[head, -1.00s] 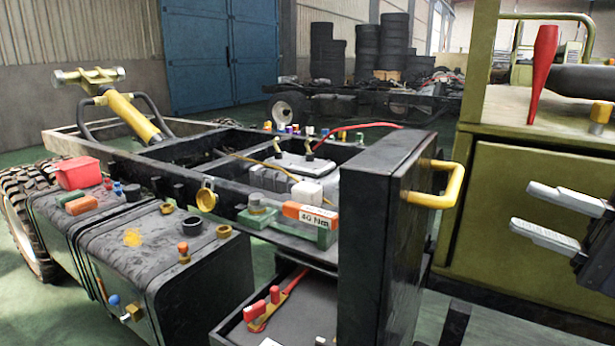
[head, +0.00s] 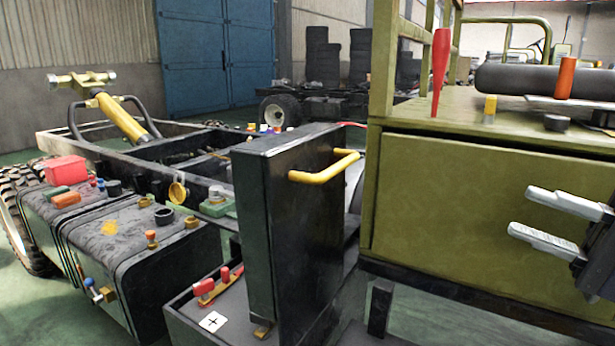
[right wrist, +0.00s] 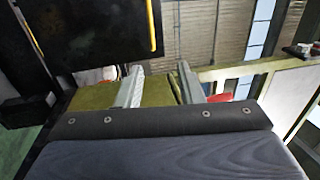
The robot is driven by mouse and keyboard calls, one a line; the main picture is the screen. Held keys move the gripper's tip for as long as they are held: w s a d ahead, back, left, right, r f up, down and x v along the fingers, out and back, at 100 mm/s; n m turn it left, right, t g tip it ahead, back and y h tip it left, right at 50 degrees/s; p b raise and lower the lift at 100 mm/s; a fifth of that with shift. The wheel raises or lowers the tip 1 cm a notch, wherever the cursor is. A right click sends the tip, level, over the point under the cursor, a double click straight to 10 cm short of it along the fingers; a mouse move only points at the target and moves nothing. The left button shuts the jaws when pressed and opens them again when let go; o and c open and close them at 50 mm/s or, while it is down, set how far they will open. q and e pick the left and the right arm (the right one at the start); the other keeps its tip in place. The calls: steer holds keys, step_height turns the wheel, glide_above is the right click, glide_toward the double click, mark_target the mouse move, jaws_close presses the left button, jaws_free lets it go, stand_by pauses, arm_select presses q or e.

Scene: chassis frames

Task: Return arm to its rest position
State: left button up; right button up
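My right gripper (head: 552,223) is at the right edge of the head view, in front of the olive cabinet (head: 450,190). Its two pale fingers stand apart with nothing between them. The right wrist view also shows the two fingers of the right gripper (right wrist: 160,86) spread and empty. Most of the right arm is outside the head view. My left gripper and arm are in neither view now.
A black upright panel (head: 265,230) with a yellow handle (head: 328,167) stands left of the cabinet. A red tapered tool (head: 440,70) and an orange cylinder (head: 566,77) stand on the cabinet top. A black tank (head: 120,235) with small parts is at left.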

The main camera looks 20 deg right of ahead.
steer(key=w+a+f+n+g+h, duration=0.2)
steer(key=w+a+f+g, duration=0.1)
steer(key=a+f, duration=0.4)
steer(key=w+a+f+n+g+h, duration=0.1)
steer(key=w+a+f+g+h, duration=0.1)
steer(key=a+f, duration=0.5)
steer(key=s+a+f+n+g+h, duration=0.1)
steer(key=f, duration=0.5)
steer(key=s+a+f+n+g+h, duration=0.1)
steer(key=f+n+g, duration=0.1)
steer(key=f, duration=0.4)
steer(key=s+a+f+n+g+h, duration=0.1)
steer(key=f+n, duration=0.1)
steer(key=f, duration=0.4)
steer(key=shift+a+f+g+h, duration=0.15)
steer(key=shift+a+g+h, duration=0.15)
steer(key=shift+h, duration=0.1)
steer(key=shift+s+f+n+h+p, duration=0.15)
steer(key=shift+s+n+h+p, duration=0.2)
steer(key=shift+p, duration=0.4)
step_height(320, 180, up, 33)
steer(key=p, duration=3.2)
steer(key=shift+f, duration=0.2)
